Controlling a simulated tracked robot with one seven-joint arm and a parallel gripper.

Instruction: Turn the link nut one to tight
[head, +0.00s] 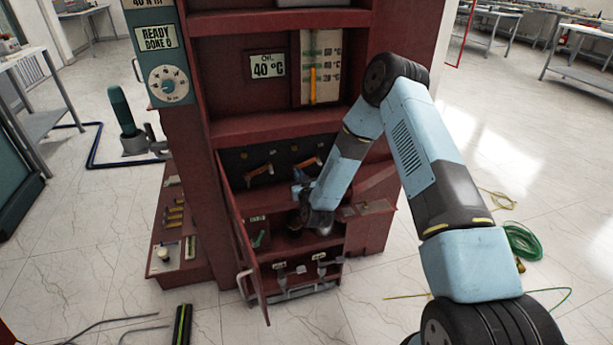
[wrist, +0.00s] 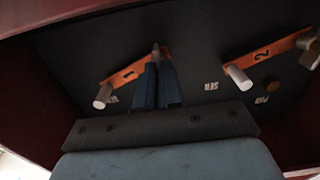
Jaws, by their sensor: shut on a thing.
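Link 1 (wrist: 126,75) is an orange bar marked "1", slanting on the dark back panel of the cabinet bay. A grey stud or nut (wrist: 155,48) shows at its upper right end in the wrist view. My gripper (wrist: 158,70) has two blue fingers close together, shut on the nut at that end. The fingers hide part of the nut and bar, so its tightness cannot be told. A light grey cylinder (wrist: 103,96) stands out at the bar's lower left end.
Link 2 (wrist: 265,54), an orange bar, lies to the right with a grey cylinder (wrist: 238,76) at its lower end. The red cabinet (head: 285,125) encloses the bay, and its hinged door (head: 247,255) stands open at left. A "READY DONE 0" panel (head: 157,39) is above.

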